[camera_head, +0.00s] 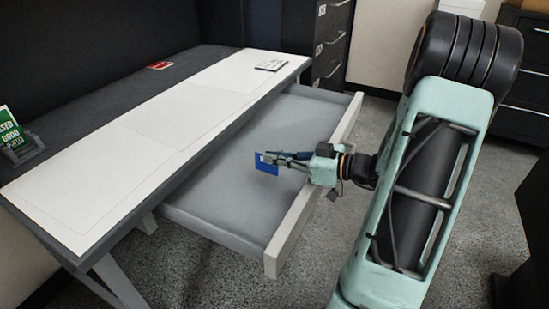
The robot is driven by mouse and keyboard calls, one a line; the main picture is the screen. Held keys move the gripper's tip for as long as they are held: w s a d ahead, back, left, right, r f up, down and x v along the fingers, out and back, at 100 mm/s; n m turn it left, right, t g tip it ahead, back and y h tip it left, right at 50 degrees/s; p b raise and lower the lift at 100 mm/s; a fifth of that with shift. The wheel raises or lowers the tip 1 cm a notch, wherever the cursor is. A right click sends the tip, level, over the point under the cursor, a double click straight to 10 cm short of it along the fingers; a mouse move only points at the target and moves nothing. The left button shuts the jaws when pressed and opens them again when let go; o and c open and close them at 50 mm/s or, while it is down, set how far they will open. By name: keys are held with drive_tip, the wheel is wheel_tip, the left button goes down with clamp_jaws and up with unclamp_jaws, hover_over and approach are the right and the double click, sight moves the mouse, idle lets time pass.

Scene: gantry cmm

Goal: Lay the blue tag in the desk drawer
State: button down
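The blue tag (265,164) is a small flat blue card with a little white at its upper left. My gripper (275,158) is closed on the tag and holds it tilted, hanging down from the fingertips. The desk drawer (215,205) is pulled out from under the desk, with a grey floor and a pale front panel. The tag and gripper appear over the open drawer. I cannot tell exactly how high the tag is above the drawer floor. No objects show on the visible drawer floor.
The desk (150,125) has a white top surface above the drawer. On it are a green card in a holder (14,135), a red card (160,65) and a small white-and-black item (270,66). Dark cabinets (325,40) stand behind.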

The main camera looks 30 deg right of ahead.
drive_tip(key=shift+f, duration=0.2)
drive_tip(key=c, duration=2.2)
unclamp_jaws()
drive_tip(key=shift+o, duration=0.2)
drive_tip(key=shift+r, duration=0.15)
drive_tip(key=shift+r+p, duration=0.8)
drive_tip(key=shift+p, duration=0.4)
drive_tip(key=v, duration=0.4)
drive_tip(key=p+v, duration=0.1)
drive_tip(key=v, duration=0.7)
drive_tip(key=shift+f, duration=0.3)
